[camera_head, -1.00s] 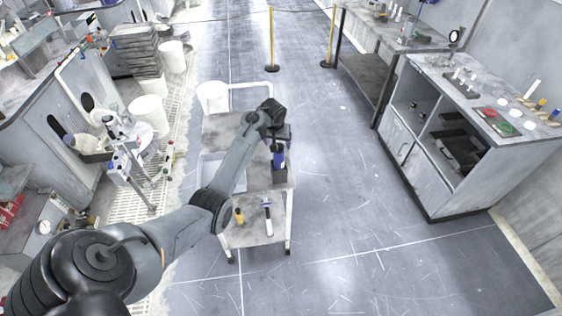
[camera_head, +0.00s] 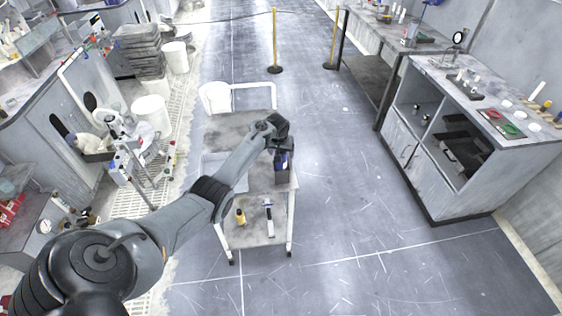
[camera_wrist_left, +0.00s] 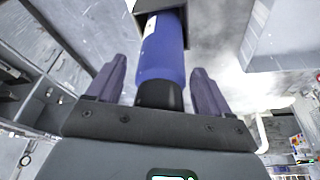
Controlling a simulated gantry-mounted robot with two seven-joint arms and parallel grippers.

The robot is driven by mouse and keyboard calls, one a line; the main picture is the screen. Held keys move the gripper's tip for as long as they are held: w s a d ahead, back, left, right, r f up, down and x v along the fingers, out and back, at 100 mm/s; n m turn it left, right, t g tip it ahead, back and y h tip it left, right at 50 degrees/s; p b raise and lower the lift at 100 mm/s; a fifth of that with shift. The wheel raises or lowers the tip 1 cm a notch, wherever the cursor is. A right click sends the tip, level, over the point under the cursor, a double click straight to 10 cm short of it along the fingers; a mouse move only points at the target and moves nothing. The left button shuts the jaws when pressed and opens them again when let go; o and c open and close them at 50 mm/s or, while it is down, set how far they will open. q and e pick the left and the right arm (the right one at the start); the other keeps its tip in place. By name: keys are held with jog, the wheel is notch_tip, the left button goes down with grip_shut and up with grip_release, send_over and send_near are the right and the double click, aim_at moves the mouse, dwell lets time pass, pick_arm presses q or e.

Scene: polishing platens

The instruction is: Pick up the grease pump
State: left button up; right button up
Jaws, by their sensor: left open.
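A blue cylinder (camera_head: 281,161) with a white label and a black end, which looks like the grease pump, stands in a dark holder (camera_head: 282,177) at the right side of the cart. In the left wrist view the blue cylinder (camera_wrist_left: 163,50) lies between my two fingers, its black end toward the palm. My left gripper (camera_wrist_left: 160,68) is open, with a gap on each side of the cylinder. In the head view my left gripper (camera_head: 281,147) is at the cylinder's upper part and partly hides it. My right gripper is not in view.
The grey cart (camera_head: 225,127) has a lower shelf (camera_head: 253,238) with a yellow bottle (camera_head: 240,216) and a white-and-black tool (camera_head: 268,219). A cabinet bench (camera_head: 430,190) stands right; the floor between is clear.

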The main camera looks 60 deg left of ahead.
pick_arm(q)
jog(key=shift+c, duration=0.3)
jog(key=c, duration=1.2)
jog(key=shift+r, duration=0.1)
jog(key=shift+c, duration=0.2)
